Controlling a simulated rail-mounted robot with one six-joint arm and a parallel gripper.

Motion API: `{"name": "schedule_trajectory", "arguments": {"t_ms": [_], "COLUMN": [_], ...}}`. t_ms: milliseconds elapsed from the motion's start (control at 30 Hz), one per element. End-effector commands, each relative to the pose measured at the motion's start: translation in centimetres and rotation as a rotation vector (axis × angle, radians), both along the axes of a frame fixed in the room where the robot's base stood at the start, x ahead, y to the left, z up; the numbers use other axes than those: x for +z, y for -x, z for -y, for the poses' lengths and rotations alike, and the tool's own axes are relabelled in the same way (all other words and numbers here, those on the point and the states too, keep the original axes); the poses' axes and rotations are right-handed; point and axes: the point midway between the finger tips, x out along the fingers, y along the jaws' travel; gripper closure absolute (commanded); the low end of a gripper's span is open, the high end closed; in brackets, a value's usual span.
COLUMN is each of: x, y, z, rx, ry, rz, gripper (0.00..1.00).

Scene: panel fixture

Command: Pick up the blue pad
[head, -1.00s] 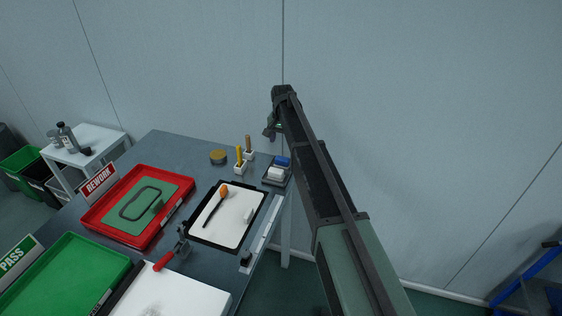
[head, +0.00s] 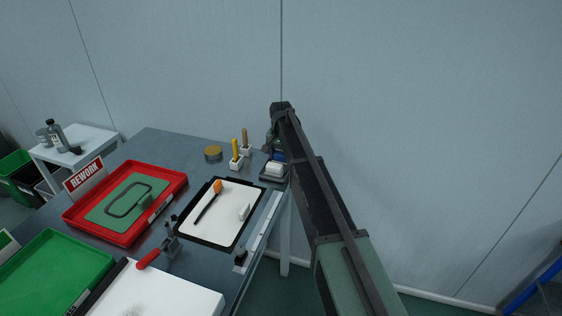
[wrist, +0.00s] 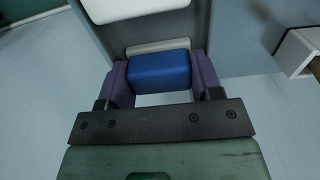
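The blue pad (wrist: 160,71) is a rounded block lying between the two purple fingers of my gripper (wrist: 162,84) in the wrist view. The fingers stand close on either side of it; whether they press on it is not clear. In the head view a small blue part of the pad (head: 279,157) shows at the dark holder (head: 273,179) by the table's back right corner. My arm hides most of my gripper there.
A white block (head: 274,168) sits in front of the blue pad. Yellow and brown upright tools in white stands (head: 236,163) are just left. A black-rimmed tray (head: 207,240) and red tray (head: 131,242) lie nearer. The wall is behind.

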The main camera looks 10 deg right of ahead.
Motion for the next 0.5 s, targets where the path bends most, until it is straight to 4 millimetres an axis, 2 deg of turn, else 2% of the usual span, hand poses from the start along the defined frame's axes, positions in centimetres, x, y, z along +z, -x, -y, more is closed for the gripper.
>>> {"name": "schedule_trajectory", "arguments": {"t_ms": [33,133,367,500], "x": [0.03,0.03,0.1,0.83], "y": [0.0,0.0,0.0,0.0], "z": [0.0,0.0,0.01,0.0], "rx": [0.0,0.0,0.0,0.0], "ry": [0.0,0.0,0.0,0.0], "rz": [0.0,0.0,0.0,0.0], "gripper": [0.49,0.64,0.64,0.64]}}
